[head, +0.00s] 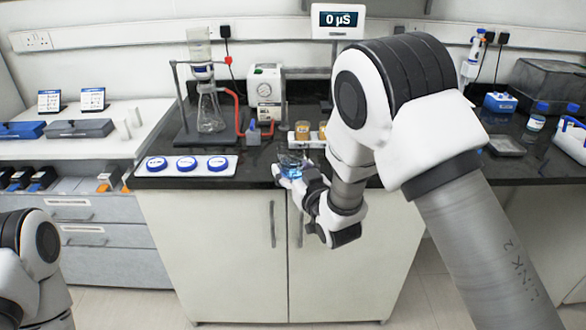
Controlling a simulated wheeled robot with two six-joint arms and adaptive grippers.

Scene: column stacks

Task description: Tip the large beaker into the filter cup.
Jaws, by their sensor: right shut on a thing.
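My right gripper (290,172) is at the front edge of the black bench, shut on a clear glass beaker (290,158) with some blue at its bottom. The gripper partly covers the beaker, and it looks roughly upright. The filter cup (200,45) is a clear cup on top of a glass flask (210,110) at the back left, held by a dark stand. The beaker is to the right of the flask, lower and nearer to me, apart from it. Only part of my left arm shows at the lower left; its gripper is out of view.
A white tray with several blue-lidded dishes (187,165) lies left of the beaker. A white pump (265,90) with a red hose stands behind. Amber jars (302,130) stand close behind the beaker. A meter display (338,20) reads 0 µS.

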